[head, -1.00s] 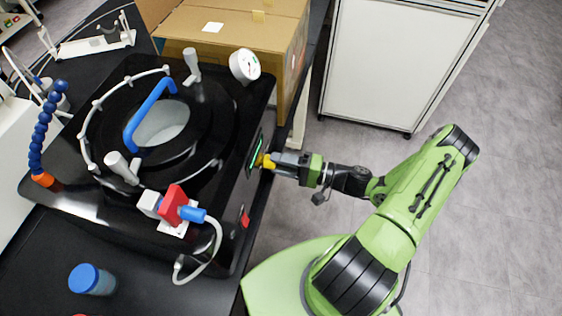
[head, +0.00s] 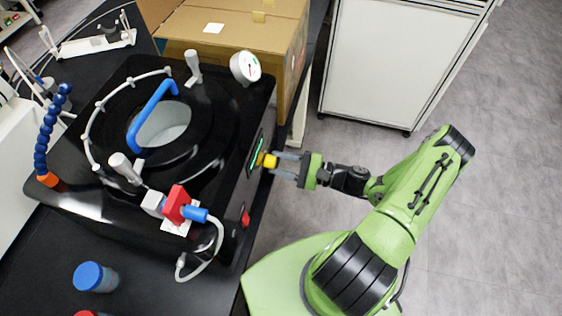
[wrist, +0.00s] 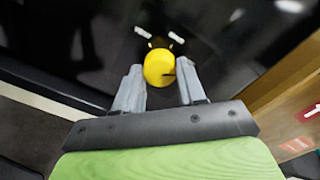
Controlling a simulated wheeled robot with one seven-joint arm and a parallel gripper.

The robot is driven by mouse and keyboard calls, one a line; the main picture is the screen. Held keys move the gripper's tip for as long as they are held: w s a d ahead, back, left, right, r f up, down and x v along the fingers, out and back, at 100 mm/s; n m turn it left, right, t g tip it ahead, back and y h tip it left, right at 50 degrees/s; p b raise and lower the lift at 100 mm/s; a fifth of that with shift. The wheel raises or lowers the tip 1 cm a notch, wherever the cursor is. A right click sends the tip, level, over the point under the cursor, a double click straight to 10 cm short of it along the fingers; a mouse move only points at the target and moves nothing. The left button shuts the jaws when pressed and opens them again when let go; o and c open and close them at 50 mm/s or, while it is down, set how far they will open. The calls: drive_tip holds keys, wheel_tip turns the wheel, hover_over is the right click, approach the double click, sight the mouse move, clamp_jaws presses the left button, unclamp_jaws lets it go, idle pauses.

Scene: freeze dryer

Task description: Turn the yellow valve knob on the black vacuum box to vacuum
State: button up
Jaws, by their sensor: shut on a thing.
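The yellow valve knob (head: 268,161) is on the right side face of the black vacuum box (head: 232,190), beside a lit green strip (head: 256,151). In the wrist view the knob (wrist: 158,68) looks round, with a dark mark at its right edge and small white labels beyond it. My gripper (head: 276,163) reaches it from the right and is shut on the knob. In the wrist view its two fingers (wrist: 159,76) lie on the left and right of the knob. The label wording is too blurred to read.
A cardboard box (head: 232,30) stands behind the vacuum box. A red switch (head: 245,217) is on the same side face, nearer the front. A blue-capped jar (head: 95,278) stands on the bench. Open floor lies to the right, with a white cabinet (head: 395,65) at the back.

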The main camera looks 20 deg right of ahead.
drive_tip(key=shift+f+m, duration=0.1)
drive_tip(key=shift+m, duration=0.2)
drive_tip(key=o, duration=1.1)
drive_tip(key=shift+c, duration=0.2)
drive_tip(key=v, duration=1.5)
drive_tip(key=shift+s+d+b, duration=0.25)
drive_tip(key=shift+d+b, duration=0.1)
drive_tip(key=shift+b, duration=0.05)
